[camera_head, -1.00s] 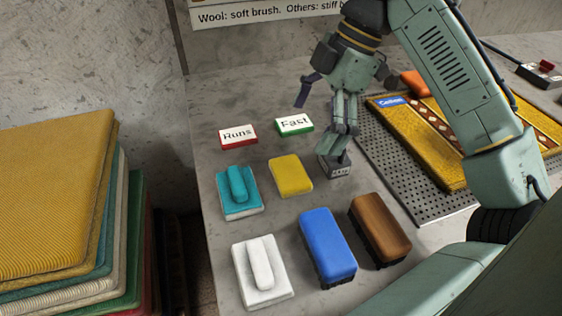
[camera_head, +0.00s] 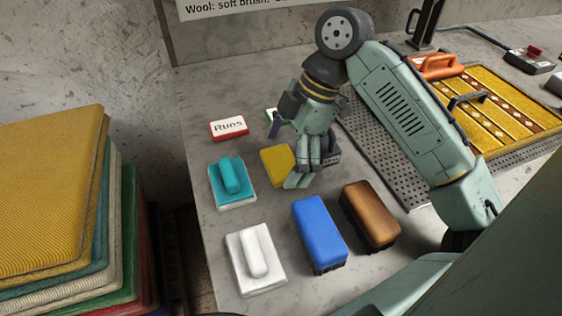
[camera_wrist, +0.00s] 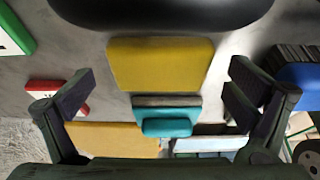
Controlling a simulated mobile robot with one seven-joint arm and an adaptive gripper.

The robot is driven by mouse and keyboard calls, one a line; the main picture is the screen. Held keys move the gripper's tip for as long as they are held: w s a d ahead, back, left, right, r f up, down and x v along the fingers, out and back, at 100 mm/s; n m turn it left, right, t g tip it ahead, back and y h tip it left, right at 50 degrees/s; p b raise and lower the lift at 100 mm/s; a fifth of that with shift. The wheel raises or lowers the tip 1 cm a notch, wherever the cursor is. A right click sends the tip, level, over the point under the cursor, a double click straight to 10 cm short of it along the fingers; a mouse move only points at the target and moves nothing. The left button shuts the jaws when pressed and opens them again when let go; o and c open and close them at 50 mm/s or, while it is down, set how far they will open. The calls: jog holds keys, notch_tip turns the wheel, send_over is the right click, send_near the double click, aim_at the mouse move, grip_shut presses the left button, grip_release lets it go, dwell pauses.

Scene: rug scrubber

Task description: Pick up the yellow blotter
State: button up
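The yellow blotter (camera_head: 275,165) lies flat on the grey bench, right of the teal blotter (camera_head: 231,184). My gripper (camera_head: 299,180) is at its right side in the head view and hides part of it. In the wrist view the yellow blotter (camera_wrist: 160,63) shows whole, in the space between my two spread fingers (camera_wrist: 162,82). The gripper is open and empty. I cannot tell the exact height of the fingertips above the bench.
A white blotter (camera_head: 256,260), a blue brush (camera_head: 319,233) and a brown brush (camera_head: 370,215) stand in front. The "Runs" sign (camera_head: 229,128) is behind. A perforated tray with a patterned rug (camera_head: 490,110) is at right.

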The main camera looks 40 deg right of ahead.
aim_at(283, 160)
jog(key=c, duration=1.1)
jog(key=shift+r, duration=0.1)
notch_tip(283, 160, up, 10)
jog(key=shift+f+b, duration=0.1)
jog(key=shift+b, duration=0.2)
